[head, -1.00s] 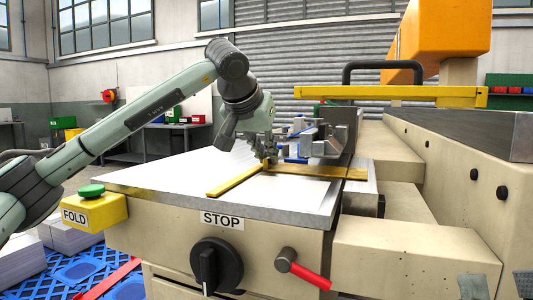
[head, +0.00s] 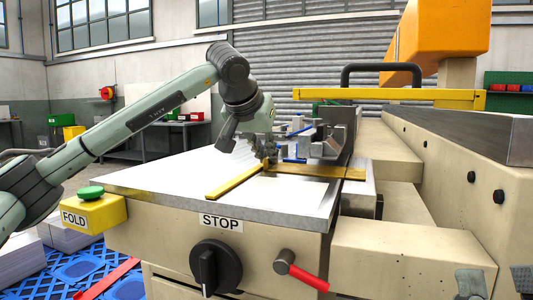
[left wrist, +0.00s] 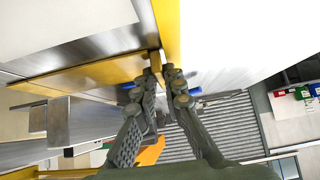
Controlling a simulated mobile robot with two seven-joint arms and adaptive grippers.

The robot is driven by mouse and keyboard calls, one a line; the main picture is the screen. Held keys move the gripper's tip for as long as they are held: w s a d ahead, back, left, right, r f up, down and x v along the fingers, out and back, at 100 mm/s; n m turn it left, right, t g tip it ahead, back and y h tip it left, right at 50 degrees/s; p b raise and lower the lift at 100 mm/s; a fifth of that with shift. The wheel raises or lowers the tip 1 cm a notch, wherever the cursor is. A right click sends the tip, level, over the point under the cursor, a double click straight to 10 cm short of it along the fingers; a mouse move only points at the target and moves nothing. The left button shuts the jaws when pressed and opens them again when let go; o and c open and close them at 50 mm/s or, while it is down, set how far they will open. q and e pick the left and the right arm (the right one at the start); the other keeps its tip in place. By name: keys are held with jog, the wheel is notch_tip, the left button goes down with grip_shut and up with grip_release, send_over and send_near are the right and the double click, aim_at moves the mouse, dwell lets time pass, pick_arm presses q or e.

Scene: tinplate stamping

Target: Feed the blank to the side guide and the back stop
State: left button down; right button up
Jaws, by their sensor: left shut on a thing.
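My left gripper (head: 267,158) is low over the bed, at the corner where the yellow side guide (head: 235,182) meets the yellow back stop (head: 325,172). In the left wrist view its fingertips (left wrist: 160,72) are close together at that corner, between the side guide (left wrist: 166,25) and the back stop (left wrist: 85,75). They are shut on a thin piece, seemingly the blank, mostly hidden by the fingers. The blank's outline is hard to tell from the pale bed (head: 160,183). My right gripper (head: 497,283) shows only as two dark fingertips, apart and empty, at the bottom right edge.
A yellow FOLD box with a green button (head: 91,194) is at the bed's left corner. A black knob (head: 208,268) and a red-handled lever (head: 303,274) are on the front. The bed's left part is clear.

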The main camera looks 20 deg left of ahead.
pick_arm(q)
jog(key=shift+r, duration=0.1)
jog(key=shift+a+p, duration=0.25)
jog(key=shift+p, duration=0.05)
dwell(0.5)
dwell(0.5)
jog(key=shift+p, duration=0.45)
dwell(0.4)
